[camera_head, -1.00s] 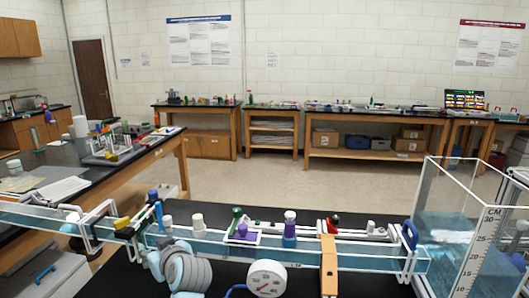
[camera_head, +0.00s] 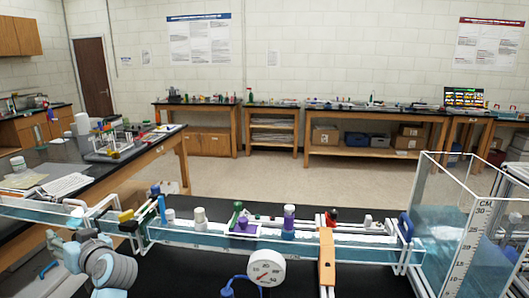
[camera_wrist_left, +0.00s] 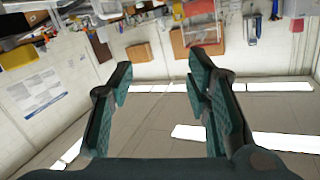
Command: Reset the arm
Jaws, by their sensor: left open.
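My left arm (camera_head: 110,268), made of pale rounded links, shows at the lower left of the head view, in front of the long clear water channel (camera_head: 180,237). Its fingers are hard to make out there. In the left wrist view my left gripper (camera_wrist_left: 160,78) is open, its two dark green fingers wide apart with nothing between them. That view is upside down, with ceiling lights low in the picture and shelves at the top. My right gripper is not in view.
A clear tank (camera_head: 468,225) with a scale stands at the right end of the channel. A round gauge (camera_head: 264,267) with a blue hose and an orange upright (camera_head: 327,262) stand at its front. A side bench (camera_head: 160,145) is at the left; the floor beyond is clear.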

